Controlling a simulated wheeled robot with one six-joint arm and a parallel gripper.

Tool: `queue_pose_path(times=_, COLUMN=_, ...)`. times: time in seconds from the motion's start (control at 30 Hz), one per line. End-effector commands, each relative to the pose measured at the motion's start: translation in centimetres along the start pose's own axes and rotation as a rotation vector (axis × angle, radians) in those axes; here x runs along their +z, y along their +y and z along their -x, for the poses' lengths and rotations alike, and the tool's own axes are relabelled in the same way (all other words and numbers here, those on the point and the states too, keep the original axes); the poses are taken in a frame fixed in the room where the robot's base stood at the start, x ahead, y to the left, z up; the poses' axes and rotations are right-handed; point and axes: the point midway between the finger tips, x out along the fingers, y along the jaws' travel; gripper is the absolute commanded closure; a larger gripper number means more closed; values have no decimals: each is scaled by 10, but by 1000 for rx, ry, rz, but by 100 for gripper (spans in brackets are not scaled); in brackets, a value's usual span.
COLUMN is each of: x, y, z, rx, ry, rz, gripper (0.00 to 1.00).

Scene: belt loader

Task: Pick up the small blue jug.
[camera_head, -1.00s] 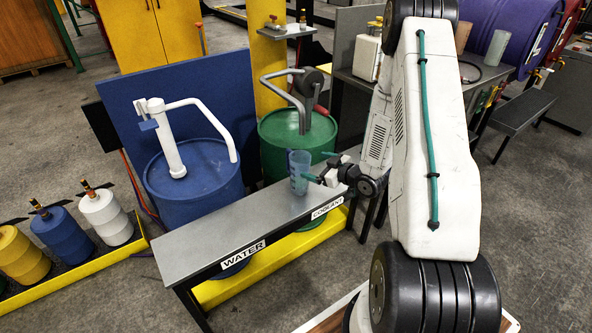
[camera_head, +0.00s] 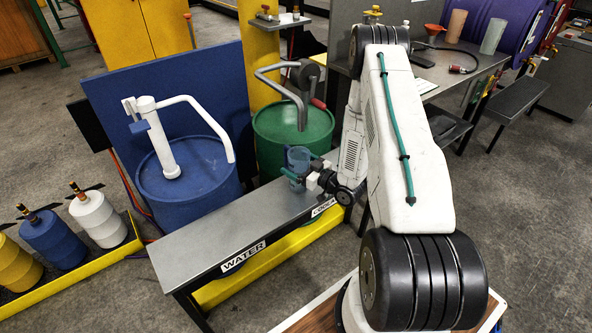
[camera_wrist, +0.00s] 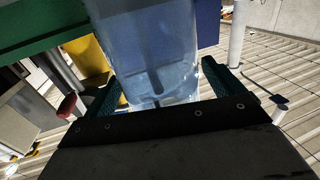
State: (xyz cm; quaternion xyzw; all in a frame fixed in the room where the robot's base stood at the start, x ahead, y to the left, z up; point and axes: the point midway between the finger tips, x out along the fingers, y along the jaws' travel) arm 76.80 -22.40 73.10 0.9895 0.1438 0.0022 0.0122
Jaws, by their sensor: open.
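The small blue jug (camera_head: 298,163) is translucent and stands upright at the back right part of the grey bench (camera_head: 215,230), in front of the green drum. My gripper (camera_head: 300,172) is open, with its green fingers at either side of the jug. In the wrist view the jug (camera_wrist: 152,55) fills the middle, between the two green finger pads of my gripper (camera_wrist: 160,85). I cannot tell whether either pad touches it. The jug's handle is not clear in these views.
A blue drum (camera_head: 185,190) with a white pump and a green drum (camera_head: 305,125) with a grey crank pump stand behind the bench. A WATER label (camera_head: 243,256) is on the bench front. A yellow tray with small drums (camera_head: 98,220) lies at left.

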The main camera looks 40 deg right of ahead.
Motion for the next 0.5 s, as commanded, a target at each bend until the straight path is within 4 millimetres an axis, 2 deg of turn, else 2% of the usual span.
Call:
queue_pose_path(times=0.27, x=0, y=-1, z=-4, rx=-1, ry=-1, rz=0, gripper=7)
queue_pose_path(times=0.43, x=0, y=-2, z=-4, rx=-2, ry=-1, rz=0, gripper=55)
queue_pose_path(times=0.47, x=0, y=-2, z=-4, rx=-2, ry=-1, rz=-1, gripper=62)
queue_pose_path(times=0.5, x=0, y=-2, z=-4, rx=-2, ry=-1, rz=-1, gripper=62)
